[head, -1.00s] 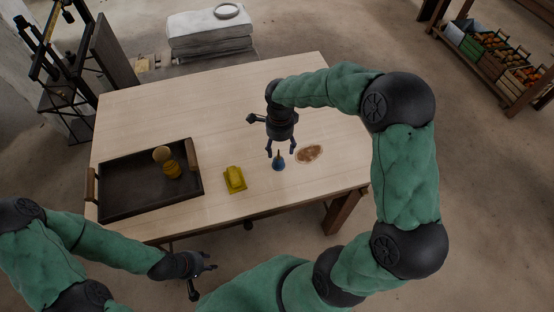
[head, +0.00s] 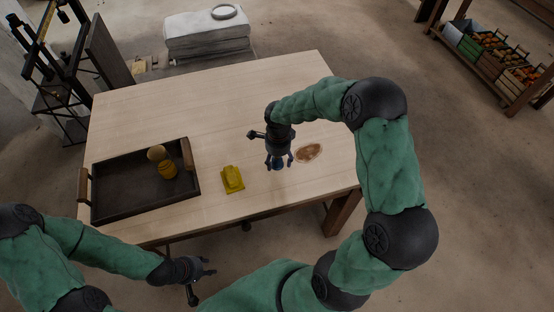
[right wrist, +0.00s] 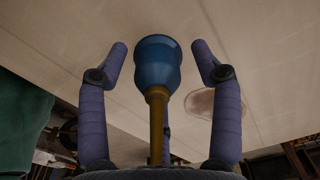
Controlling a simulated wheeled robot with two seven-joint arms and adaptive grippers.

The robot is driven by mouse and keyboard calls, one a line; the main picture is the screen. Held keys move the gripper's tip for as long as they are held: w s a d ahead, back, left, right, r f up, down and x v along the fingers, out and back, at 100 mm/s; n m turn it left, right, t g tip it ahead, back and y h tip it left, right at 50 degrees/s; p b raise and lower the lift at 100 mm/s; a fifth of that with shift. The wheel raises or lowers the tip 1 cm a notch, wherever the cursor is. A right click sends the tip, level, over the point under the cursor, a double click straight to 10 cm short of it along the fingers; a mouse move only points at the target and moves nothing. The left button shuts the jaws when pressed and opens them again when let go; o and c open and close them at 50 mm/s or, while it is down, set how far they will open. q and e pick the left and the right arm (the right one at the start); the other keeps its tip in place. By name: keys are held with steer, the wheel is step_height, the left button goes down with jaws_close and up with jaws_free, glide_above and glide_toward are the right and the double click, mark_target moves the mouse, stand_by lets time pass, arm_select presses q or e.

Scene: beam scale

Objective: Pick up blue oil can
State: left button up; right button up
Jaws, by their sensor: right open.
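The blue oil can (head: 279,164) stands on the wooden table, partly hidden by my right gripper in the head view. In the right wrist view the blue oil can (right wrist: 157,64) shows its round blue body and a brass spout pointing toward the camera. My right gripper (head: 279,160) is open above and around the can. In the right wrist view its fingers (right wrist: 160,62) stand on both sides of the can with gaps, not touching it. My left gripper (head: 205,272) is low at the front, off the table's front edge; its jaw state is unclear.
A yellow block-like object (head: 232,180) lies left of the can. A brown stain-like patch (head: 308,153) is just right of it. The table's back is clear.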

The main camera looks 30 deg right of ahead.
steer(key=c, duration=1.3)
steer(key=shift+o, duration=0.2)
steer(key=shift+r, duration=0.15)
